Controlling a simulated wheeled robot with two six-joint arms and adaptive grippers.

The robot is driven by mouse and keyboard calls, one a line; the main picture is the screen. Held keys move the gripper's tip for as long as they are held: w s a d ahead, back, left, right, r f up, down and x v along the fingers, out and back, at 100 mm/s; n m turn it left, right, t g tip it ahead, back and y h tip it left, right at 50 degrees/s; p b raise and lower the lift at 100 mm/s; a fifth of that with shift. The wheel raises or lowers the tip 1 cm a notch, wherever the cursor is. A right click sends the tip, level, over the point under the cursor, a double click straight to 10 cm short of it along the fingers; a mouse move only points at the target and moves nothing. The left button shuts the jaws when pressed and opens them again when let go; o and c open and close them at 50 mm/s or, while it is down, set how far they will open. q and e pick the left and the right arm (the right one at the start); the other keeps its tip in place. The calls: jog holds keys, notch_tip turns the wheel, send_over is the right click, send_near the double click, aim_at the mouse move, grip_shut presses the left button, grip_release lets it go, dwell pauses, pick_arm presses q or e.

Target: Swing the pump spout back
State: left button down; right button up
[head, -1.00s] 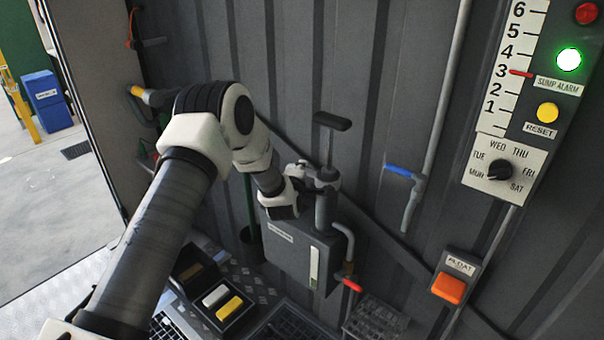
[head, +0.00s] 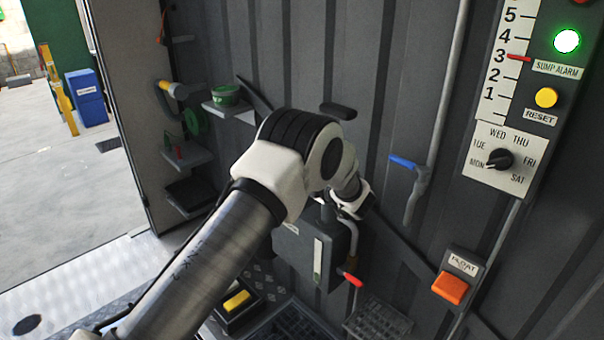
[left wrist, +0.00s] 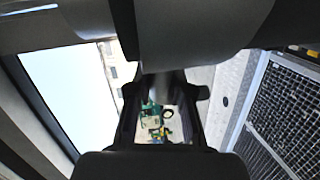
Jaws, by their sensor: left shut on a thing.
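The pump is a grey box (head: 300,248) against the corrugated wall in the head view, with a dark T-handle (head: 338,111) above it. My left arm crosses in front and hides the pump's column and most of its spout. My left gripper (head: 355,201) is beyond the wrist, at the upper right of the pump box, its fingertips hidden there. In the left wrist view its two fingers (left wrist: 163,108) stand on either side of a grey bar, the pump spout (left wrist: 166,84), and are shut on it. My right gripper is in neither view.
A blue-handled valve (head: 404,163) on a wall pipe and an orange float button (head: 452,288) are right of the pump. A red-handled tap (head: 349,277) is low beside the box.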

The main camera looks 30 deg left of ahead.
pick_arm(q)
jog(key=shift+s+d+n+g+y+b, duration=0.15)
jog(key=shift+s+d+n+g+b, duration=0.2)
jog(key=shift+d+n+g+b, duration=0.85)
jog(key=shift+s+d+n+g+y+b, duration=0.25)
jog(key=shift+s+n+g+b, duration=0.25)
jog(key=shift+n+g, duration=0.9)
jog(key=shift+s+d+n+g+y+b, duration=0.1)
jog(key=shift+s+d+n+g+b, duration=0.15)
jog(key=shift+d+n+g+b, duration=1.15)
jog(key=shift+a+m+g+p, duration=0.45)
jog(key=shift+a+m+g, duration=0.05)
jog(key=shift+a+m, duration=0.2)
jog(key=shift+r, duration=0.1)
jog(key=c, duration=1)
grip_release()
jog(key=shift+d, duration=0.1)
jog(key=shift+c, duration=0.2)
